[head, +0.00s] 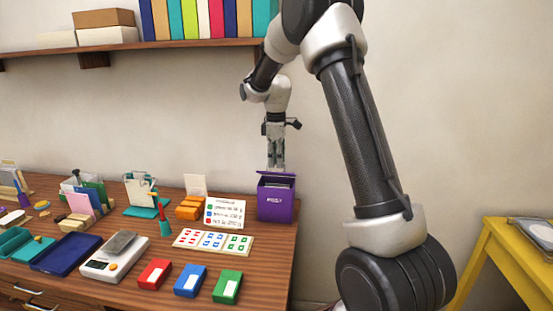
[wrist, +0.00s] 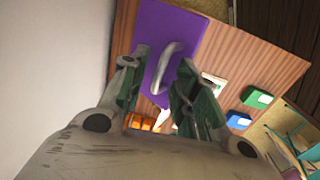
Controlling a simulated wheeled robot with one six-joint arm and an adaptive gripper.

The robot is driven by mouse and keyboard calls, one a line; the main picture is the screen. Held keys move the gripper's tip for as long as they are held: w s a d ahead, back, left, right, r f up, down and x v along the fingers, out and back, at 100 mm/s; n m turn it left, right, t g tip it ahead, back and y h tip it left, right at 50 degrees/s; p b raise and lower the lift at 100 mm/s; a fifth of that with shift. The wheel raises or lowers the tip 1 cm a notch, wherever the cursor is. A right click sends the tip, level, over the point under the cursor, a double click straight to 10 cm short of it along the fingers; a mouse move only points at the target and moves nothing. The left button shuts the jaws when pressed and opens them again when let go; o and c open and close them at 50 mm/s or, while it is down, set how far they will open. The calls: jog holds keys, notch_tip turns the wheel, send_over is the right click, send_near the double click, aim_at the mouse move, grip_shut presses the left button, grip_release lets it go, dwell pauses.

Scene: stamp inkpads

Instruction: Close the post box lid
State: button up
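The purple post box (head: 276,205) stands upright at the right end of the desk. Its lid (head: 277,174) appears raised at the back, with a dark opening below it in front. My gripper (head: 276,165) points down just above the lid. In the wrist view, my gripper (wrist: 162,66) has its two fingers spread apart. A curved grey handle (wrist: 172,62) on a purple surface (wrist: 183,27) shows between and beyond the fingertips. I cannot tell whether the fingers touch it.
Red (head: 154,274), blue (head: 190,280) and green (head: 227,287) inkpads line the front. A shelf (head: 150,45) is above. A yellow stand (head: 490,255) is at the right.

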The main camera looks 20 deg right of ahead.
jog(key=shift+c, duration=0.4)
grip_shut()
jog(key=shift+s+a+f+t+h, duration=0.45)
jog(key=shift+s+t, duration=0.15)
jog(key=shift+t, duration=0.1)
jog(key=shift+s+a+f+t+h, duration=0.35)
jog(key=shift+s+f+t+h, duration=0.15)
jog(key=shift+t, duration=0.2)
jog(key=shift+s+a+f, duration=0.3)
jog(key=shift+s+f, duration=0.25)
jog(key=shift+f, duration=0.2)
jog(key=shift+c, duration=2.2)
grip_release()
jog(key=o, duration=0.5)
